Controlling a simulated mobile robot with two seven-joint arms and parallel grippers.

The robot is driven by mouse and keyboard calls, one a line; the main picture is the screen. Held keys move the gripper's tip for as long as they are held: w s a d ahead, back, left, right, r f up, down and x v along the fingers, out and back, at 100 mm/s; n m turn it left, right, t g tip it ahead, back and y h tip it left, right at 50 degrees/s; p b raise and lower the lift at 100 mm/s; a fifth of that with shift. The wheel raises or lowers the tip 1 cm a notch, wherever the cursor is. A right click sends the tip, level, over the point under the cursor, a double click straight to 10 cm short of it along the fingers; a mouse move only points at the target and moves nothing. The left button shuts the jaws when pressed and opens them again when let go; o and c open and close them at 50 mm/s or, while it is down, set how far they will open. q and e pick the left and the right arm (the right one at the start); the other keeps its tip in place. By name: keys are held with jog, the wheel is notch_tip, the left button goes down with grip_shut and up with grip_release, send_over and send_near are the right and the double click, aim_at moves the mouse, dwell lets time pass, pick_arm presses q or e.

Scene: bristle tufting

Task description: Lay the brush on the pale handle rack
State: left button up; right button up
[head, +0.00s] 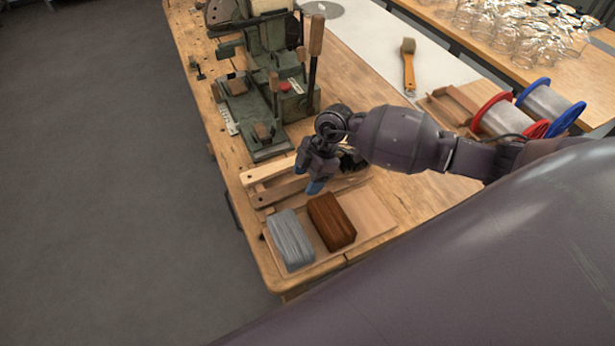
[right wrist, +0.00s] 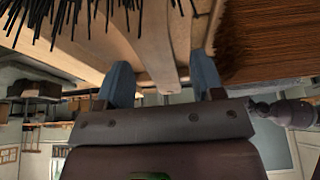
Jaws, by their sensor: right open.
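Pale wooden slats of what looks like the handle rack (head: 270,171) lie near the bench's front left. A browner handle (head: 281,193) with a hole at its end lies along them, apparently the brush's. Dark bristles (head: 352,160) show partly behind my right gripper (head: 313,182), which is open with blue fingertips low over the rack. In the right wrist view, a wooden handle (right wrist: 155,42) passes between the open, apart fingers, with black bristles (right wrist: 90,14) at upper left. Whether the handle rests fully on the rack is hidden. My left gripper is out of view.
Grey (head: 290,240) and brown (head: 331,221) bristle bundles sit on a pale board (head: 372,222) close in front. A green machine (head: 262,105) stands behind.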

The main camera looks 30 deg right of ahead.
jog(key=p+v, duration=0.1)
jog(key=v, duration=1)
jog(key=shift+d+r, duration=0.15)
jog(key=shift+r, duration=0.2)
